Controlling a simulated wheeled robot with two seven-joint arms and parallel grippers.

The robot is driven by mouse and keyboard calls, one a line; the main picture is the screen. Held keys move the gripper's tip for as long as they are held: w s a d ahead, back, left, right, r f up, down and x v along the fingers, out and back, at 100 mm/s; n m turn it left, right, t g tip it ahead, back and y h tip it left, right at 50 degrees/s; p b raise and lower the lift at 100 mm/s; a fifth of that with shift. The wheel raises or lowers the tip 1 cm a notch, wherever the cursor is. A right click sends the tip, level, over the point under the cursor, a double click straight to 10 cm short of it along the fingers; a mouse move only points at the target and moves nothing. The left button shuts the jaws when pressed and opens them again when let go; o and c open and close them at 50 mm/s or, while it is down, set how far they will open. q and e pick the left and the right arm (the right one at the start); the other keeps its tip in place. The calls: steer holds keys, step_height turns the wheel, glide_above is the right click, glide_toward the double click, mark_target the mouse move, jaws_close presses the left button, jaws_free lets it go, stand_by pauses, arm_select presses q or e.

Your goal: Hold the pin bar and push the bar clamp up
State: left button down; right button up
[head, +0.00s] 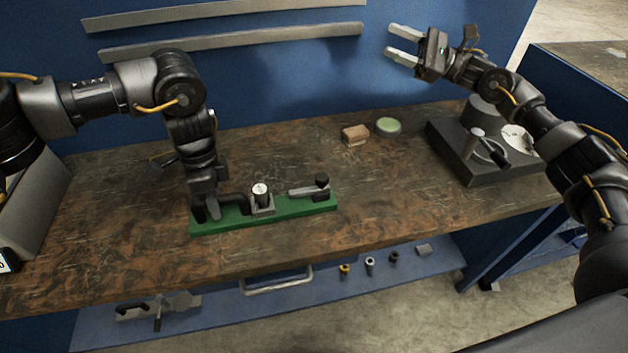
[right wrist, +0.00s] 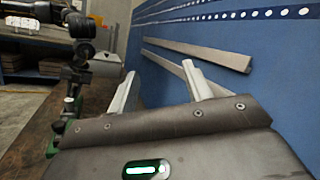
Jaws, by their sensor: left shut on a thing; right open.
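A long green bar (head: 290,211), which I take as the pin bar, lies on the workbench. It carries a small grey block with a round white-topped knob (head: 260,191) in the middle and a flat grey lever with a black knob (head: 321,181) at the right. I cannot tell which fitting is the bar clamp. My left gripper (head: 206,213) points down, shut at the bar's left end; its fingers partly hide that end. My right gripper (head: 403,44) is open and empty, raised well above the back of the bench. Its spread fingers show in the right wrist view (right wrist: 158,88).
A brown block (head: 355,135) and a green round tin (head: 388,126) lie behind the bar. A dark machine base (head: 470,160) stands at the right. Grey rails (head: 240,40) run along the blue back wall. Bench space right of the bar is clear.

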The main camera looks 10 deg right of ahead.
steer(key=s+a+f+n+g, duration=0.1)
steer(key=s+a+f+g, duration=0.15)
steer(key=f, duration=0.25)
steer(key=s+a+f+g+h, duration=0.1)
steer(key=s+a+f+g, duration=0.15)
steer(key=a+f, duration=0.2)
steer(key=s+a+f+n+g, duration=0.1)
steer(key=a+f+g, duration=0.15)
steer(key=f, duration=0.25)
steer(key=g+h, duration=0.2)
steer(key=g, duration=0.3)
glide_toward(314, 190)
steer(key=d+r, duration=0.1)
steer(key=r, duration=0.1)
steer(key=shift+w+d+r, duration=0.25)
steer(key=shift+w+d, duration=0.05)
steer(key=shift+d, duration=0.1)
steer(key=x, duration=1.2)
steer(key=shift+c, duration=0.4)
steer(key=shift+r, duration=0.1)
jaws_close()
